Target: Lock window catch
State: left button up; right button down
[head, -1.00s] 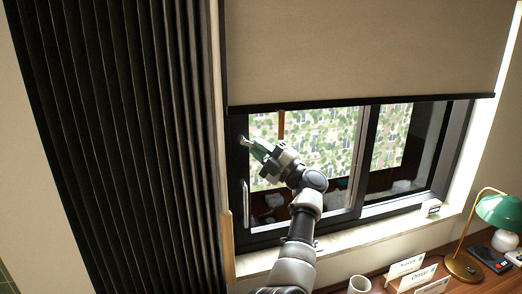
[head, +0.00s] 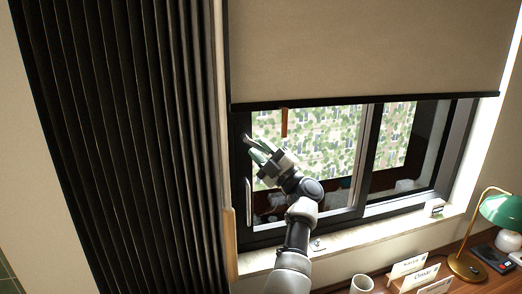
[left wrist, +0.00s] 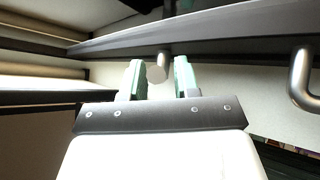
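The window (head: 310,125) has a dark frame and stands behind my left arm. A small metal catch (head: 246,138) sits on the left frame bar. My left gripper (head: 252,149), with green finger pads, is just beside it. In the left wrist view, the catch's round grey end (left wrist: 157,72) lies between the two fingertips (left wrist: 158,78). The fingers are apart, with a narrow gap on each side of it. How deep the catch sits between the pads is hard to tell. My right gripper is not in view.
A silver pull handle (head: 249,201) is on the frame below the catch. Dark pleated curtain (head: 120,150) hangs at left; a beige blind (head: 360,50) covers the upper window.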

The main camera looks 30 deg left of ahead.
pick_arm(q)
jog(key=shift+o, duration=0.7)
jog(key=b+v, duration=0.3)
jog(key=v, duration=0.4)
jog(key=shift+d+b, duration=0.25)
jog(key=shift+b, duration=0.05)
jog(key=shift+f, duration=0.1)
